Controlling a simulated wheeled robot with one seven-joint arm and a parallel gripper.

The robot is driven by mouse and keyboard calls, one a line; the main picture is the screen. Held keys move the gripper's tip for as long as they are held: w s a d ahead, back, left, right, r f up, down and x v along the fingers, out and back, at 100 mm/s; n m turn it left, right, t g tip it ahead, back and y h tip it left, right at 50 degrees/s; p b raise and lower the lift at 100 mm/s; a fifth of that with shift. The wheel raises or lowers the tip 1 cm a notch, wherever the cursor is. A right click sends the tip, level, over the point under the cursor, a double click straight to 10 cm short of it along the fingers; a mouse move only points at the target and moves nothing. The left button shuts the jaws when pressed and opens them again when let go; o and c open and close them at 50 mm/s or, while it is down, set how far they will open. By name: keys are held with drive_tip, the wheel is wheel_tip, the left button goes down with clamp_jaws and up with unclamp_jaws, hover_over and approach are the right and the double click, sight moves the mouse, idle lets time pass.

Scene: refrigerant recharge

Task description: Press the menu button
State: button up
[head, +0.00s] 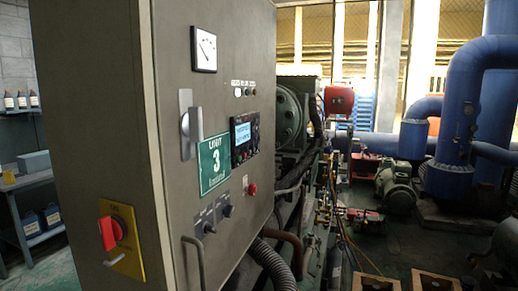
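A control panel (244,138) with a small lit blue display is set in the face of a grey cabinet (110,130), right of a green "Unit 3" sign (214,163). Dark buttons surround the display, but they are too small and oblique to tell which is the menu button. My gripper is not in view.
The cabinet carries a gauge (204,49), a door handle (191,125), a red rotary switch (111,233) and a red button (252,189). A shelf with bottles (22,101) stands at left. Machinery, hoses and blue pipes (474,100) fill the right. Dark floor shows at lower right.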

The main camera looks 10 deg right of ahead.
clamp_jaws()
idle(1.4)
